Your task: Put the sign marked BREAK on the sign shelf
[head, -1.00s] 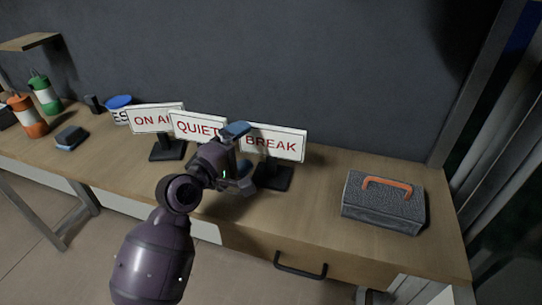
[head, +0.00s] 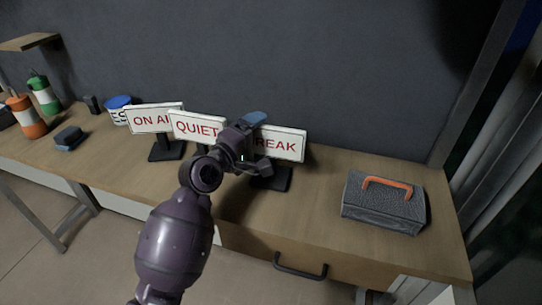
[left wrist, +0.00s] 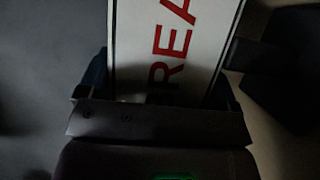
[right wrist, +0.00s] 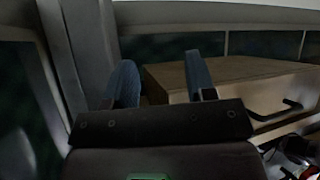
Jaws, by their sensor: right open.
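The BREAK sign (head: 283,145) is a white board with red letters on a dark stand, at the right end of a row of signs on the bench. My left gripper (head: 258,142) is at its left part and hides the letter B. In the left wrist view the board (left wrist: 170,45) lies between the spread fingers (left wrist: 160,92), one beyond each long edge; contact is unclear. A small wooden shelf (head: 28,42) is on the wall at far left. My right gripper (right wrist: 160,88) shows in the right wrist view, open and empty.
The QUIET sign (head: 195,127) and ON AIR sign (head: 150,119) stand close on the left. A grey toolbox (head: 383,202) with an orange handle sits on the right. Orange and green bottles (head: 30,118), a blue-rimmed cup (head: 118,110) and a dark blue block (head: 70,138) are at left.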

